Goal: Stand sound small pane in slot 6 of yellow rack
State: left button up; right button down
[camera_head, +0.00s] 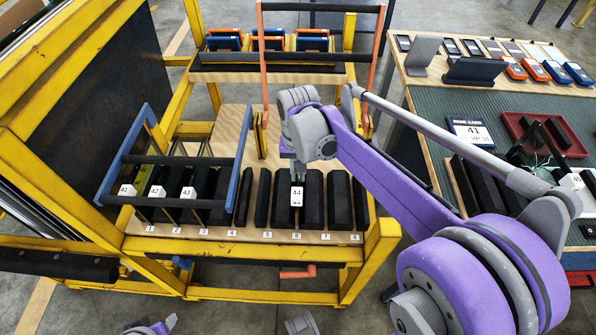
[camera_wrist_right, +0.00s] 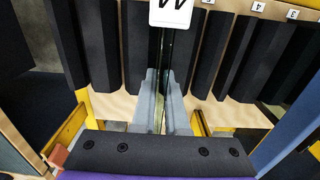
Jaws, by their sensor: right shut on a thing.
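The small pane, with a white 44 tag (camera_head: 297,196), is upright among the black foam blocks of the yellow rack (camera_head: 170,250), in line with the number 6 label (camera_head: 297,237). My right gripper (camera_head: 298,170) is above and behind the tag, shut on the pane. In the right wrist view, the two grey fingers (camera_wrist_right: 162,85) hold the thin dark pane (camera_wrist_right: 165,45) between them. Black blocks flank the pane on both sides. I cannot tell whether its lower edge touches the slot floor.
Tagged panes 41, 42 and 43 (camera_head: 188,192) stand in slots 1 to 3, behind a blue frame with a dark bar (camera_head: 180,160). An orange upright frame (camera_head: 263,70) stands behind.

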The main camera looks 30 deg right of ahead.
jog(key=shift+f+b, duration=0.35)
jog(key=shift+f, duration=0.35)
dwell(0.4)
jog(key=c, duration=0.9)
grip_release()
jog(key=shift+o, duration=0.2)
notch_tip(320, 180, up, 11)
jog(key=shift+f+p, duration=0.1)
jog(key=shift+p, duration=0.85)
jog(key=shift+s, duration=0.1)
